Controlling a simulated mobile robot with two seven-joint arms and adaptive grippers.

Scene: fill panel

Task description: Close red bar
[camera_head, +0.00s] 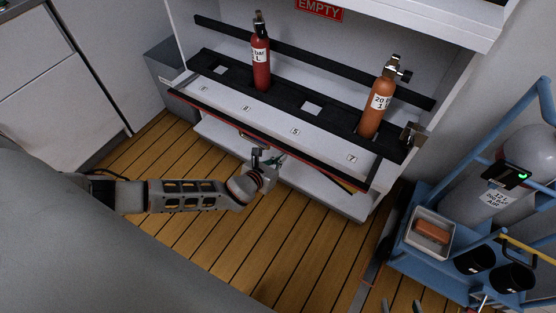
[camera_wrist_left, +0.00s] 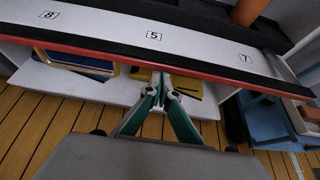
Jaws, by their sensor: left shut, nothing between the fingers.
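The red bar (camera_wrist_left: 125,57) is the long red-edged black strip along the front of the white numbered shelf. It also shows in the head view (camera_head: 215,116), sloping down from left to right. My left gripper (camera_head: 278,160) is at the middle of that front edge, with its arm reaching in from the left. In the left wrist view its green-sided fingers (camera_wrist_left: 161,77) are shut and empty, with the tips just at or under the red bar's lower edge. I cannot tell if they touch it. My right gripper is not seen.
A red cylinder (camera_head: 261,60) and an orange cylinder (camera_head: 378,100) stand in the black rack (camera_head: 310,108). A blue cart (camera_head: 440,262) with a grey tank (camera_head: 490,190) stands at the right. Books (camera_wrist_left: 80,62) lie below the shelf. The wooden floor (camera_head: 290,245) in front is clear.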

